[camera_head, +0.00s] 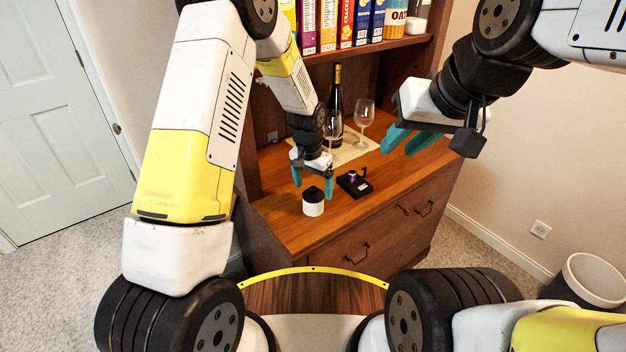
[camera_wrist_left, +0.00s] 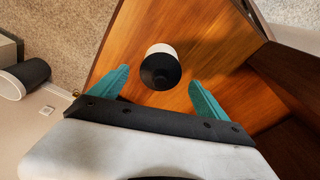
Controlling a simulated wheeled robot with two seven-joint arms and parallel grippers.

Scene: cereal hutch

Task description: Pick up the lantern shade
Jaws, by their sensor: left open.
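The lantern shade, which I take to be the white cylinder with a black top and small knob (camera_head: 313,207), stands upright near the front edge of the wooden hutch counter. My left gripper (camera_head: 313,184) is open and empty above it, pointing down. In the left wrist view the shade (camera_wrist_left: 160,69) shows between and slightly beyond the two teal fingertips (camera_wrist_left: 160,78), with no contact visible. My right gripper (camera_head: 398,148) is raised to the right above the counter, its teal fingers apart and empty.
A black base with a small purple part (camera_head: 355,183) sits right of the shade. A dark bottle (camera_head: 336,100) and wine glasses (camera_head: 364,112) stand on a mat behind. Cereal boxes (camera_head: 328,25) fill the shelf above. A white bin (camera_head: 592,278) stands on the floor at right.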

